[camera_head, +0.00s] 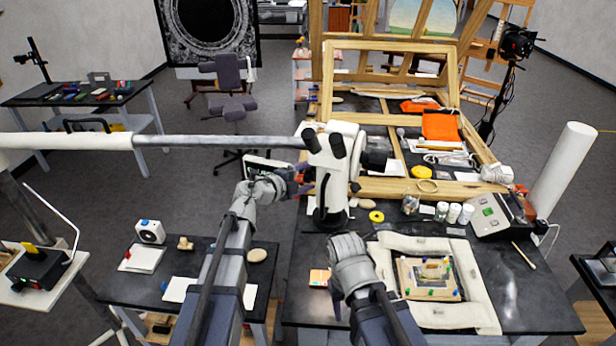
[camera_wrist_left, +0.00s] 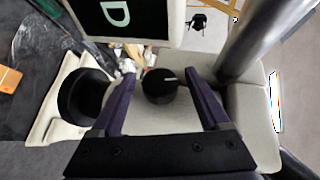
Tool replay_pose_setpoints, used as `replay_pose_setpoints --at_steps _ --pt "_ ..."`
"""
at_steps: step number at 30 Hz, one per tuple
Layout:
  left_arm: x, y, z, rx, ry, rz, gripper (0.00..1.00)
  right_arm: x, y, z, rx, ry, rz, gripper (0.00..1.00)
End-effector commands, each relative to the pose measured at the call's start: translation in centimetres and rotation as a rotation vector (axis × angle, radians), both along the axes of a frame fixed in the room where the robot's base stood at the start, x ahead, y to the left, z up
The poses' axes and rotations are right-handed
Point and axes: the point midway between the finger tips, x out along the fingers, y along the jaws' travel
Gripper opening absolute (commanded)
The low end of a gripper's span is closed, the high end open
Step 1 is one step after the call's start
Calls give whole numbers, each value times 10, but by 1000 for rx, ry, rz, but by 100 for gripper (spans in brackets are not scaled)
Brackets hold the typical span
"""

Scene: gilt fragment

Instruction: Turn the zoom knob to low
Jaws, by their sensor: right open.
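The zoom knob (camera_wrist_left: 160,87) is a black round knob with a pale pointer line, on the side of the white microscope (camera_head: 338,160). In the left wrist view it lies between the two spread fingers of my left gripper (camera_wrist_left: 160,76), with gaps showing on both sides. I cannot tell how close the fingertips are in depth. In the head view my left gripper (camera_head: 302,180) is at the left side of the microscope, and the knob is not visible there. My right gripper (camera_head: 337,298) is open and low over the bench, in front of the microscope.
A larger black round part (camera_wrist_left: 84,96) sits left of the knob, and a small screen (camera_wrist_left: 118,16) is above it. A metal boom (camera_head: 220,141) runs left from the microscope. A padded tray (camera_head: 477,285) holds the gilt fragment at right.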

Motion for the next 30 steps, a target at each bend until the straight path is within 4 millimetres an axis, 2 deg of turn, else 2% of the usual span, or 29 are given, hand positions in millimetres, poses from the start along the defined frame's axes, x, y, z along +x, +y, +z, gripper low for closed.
replay_pose_setpoints --at_steps 8,21,30 --pt "-5 3 2 0 0 0 79 0 0 2 0 0 -1 50" --pt "-54 42 19 -1 0 2 79 0 0 19 0 0 -11 50" --pt "-59 47 20 0 0 0 79 0 0 20 0 0 -13 50"
